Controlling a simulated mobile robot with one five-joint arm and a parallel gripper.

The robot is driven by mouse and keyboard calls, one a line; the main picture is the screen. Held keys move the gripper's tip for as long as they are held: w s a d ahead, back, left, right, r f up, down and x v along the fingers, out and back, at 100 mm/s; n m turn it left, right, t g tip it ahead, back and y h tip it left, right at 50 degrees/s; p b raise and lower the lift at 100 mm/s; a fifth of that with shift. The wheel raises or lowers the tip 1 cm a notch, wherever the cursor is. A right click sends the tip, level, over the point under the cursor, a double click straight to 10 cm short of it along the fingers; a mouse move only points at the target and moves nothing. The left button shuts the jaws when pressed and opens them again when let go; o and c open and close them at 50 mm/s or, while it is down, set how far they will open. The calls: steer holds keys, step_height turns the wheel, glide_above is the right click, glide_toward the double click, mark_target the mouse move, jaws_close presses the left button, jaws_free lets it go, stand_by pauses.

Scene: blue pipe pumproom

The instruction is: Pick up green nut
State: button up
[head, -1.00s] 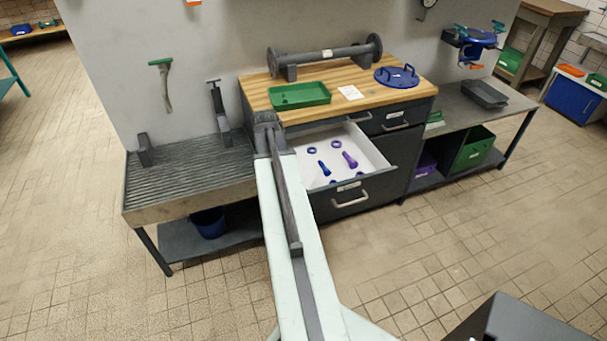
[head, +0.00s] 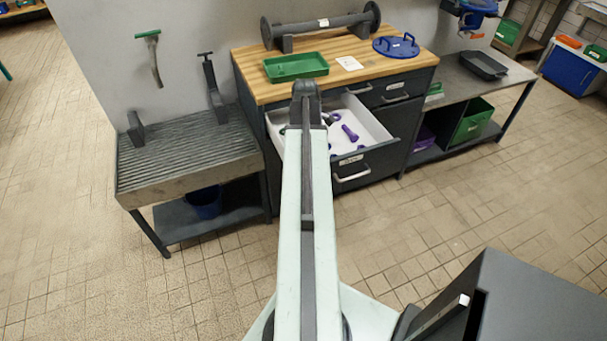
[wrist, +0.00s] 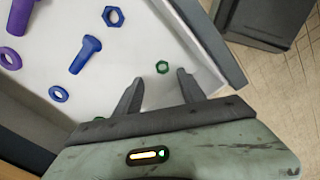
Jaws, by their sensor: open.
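The green nut (wrist: 162,67) lies on the white floor of the open drawer (wrist: 122,68), near the drawer's side wall, in the wrist view. My gripper (wrist: 160,77) is open and empty, its two fingers pointing toward the nut. The nut shows between the fingertips, slightly beyond them; I cannot tell how high the fingers are above it. In the head view my arm covers part of the drawer (head: 374,128), and the green nut is hidden there. Another bit of green (wrist: 98,118) shows at my gripper's edge, mostly covered.
The drawer also holds a blue nut (wrist: 113,16), a blue bolt (wrist: 85,53), a blue ring (wrist: 58,93), a purple bolt (wrist: 21,14) and a purple ring (wrist: 10,58). A green tray (head: 296,67) stands on the worktop above. The drawer walls border the nut closely.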

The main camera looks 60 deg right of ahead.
steer(key=f+b, duration=0.5)
steer(key=shift+s+a+f, duration=0.15)
steer(key=shift+a+f, duration=0.05)
steer(key=shift+r, duration=0.2)
steer(key=shift+c, duration=0.4)
jaws_close()
steer(key=shift+r, duration=0.1)
step_height(320, 180, up, 10)
steer(key=p, duration=1)
